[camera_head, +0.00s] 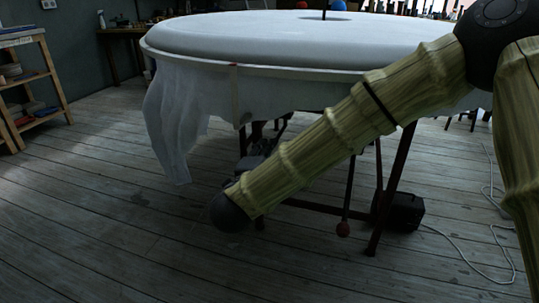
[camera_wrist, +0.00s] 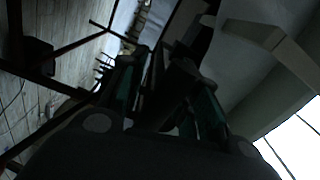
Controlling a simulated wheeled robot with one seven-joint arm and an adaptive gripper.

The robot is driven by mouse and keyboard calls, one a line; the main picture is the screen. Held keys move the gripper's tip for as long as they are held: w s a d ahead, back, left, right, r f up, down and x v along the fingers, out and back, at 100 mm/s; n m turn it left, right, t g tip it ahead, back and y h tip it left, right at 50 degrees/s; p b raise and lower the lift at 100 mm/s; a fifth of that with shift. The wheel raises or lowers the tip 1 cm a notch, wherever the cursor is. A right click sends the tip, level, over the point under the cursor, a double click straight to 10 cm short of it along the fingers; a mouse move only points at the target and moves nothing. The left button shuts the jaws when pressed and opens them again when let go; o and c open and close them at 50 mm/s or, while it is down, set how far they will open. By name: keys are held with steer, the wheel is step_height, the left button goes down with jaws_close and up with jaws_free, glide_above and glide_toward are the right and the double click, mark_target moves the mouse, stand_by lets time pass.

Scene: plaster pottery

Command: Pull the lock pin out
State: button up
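A large round table with a white top (camera_head: 290,38) fills the upper middle of the head view. White cloth (camera_head: 178,120) hangs from its left rim. My gripper (camera_head: 262,140) is under the rim, mostly hidden behind my arm. In the wrist view, the two fingers of my gripper (camera_wrist: 168,68) point up toward the dark underside of the table. A dark shape lies between or behind the fingers. I cannot tell whether they touch it. I cannot make out the lock pin in either view.
A black box (camera_head: 402,212) with a white cable sits on the floor. A wooden shelf (camera_head: 45,85) is at left. The floor (camera_head: 110,220) at front left is clear.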

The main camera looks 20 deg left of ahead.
steer(key=shift+w, duration=0.95)
jaws_close()
steer(key=shift+f, duration=0.1)
